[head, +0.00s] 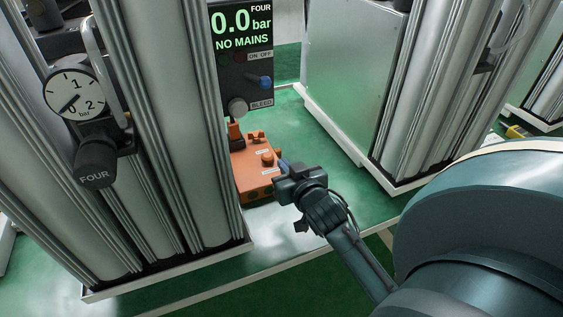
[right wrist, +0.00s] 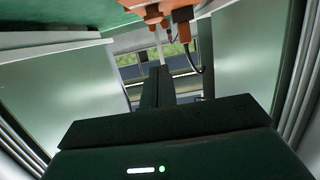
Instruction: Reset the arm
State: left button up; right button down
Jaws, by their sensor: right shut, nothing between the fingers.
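My right gripper (head: 284,165) is shut and empty at the end of my dark arm, which comes in from the lower right of the head view. It is close beside the right side of an orange box (head: 258,185) with knobs on top. I cannot tell whether they touch. In the right wrist view my right gripper's closed fingers (right wrist: 157,84) point away from the camera. My left gripper is not in view.
A panel (head: 243,60) reading 0.0 bar, NO MAINS, stands behind the box. A column with a gauge (head: 75,93) and a FOUR knob (head: 95,165) is at left. Another metal column (head: 430,90) is at right.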

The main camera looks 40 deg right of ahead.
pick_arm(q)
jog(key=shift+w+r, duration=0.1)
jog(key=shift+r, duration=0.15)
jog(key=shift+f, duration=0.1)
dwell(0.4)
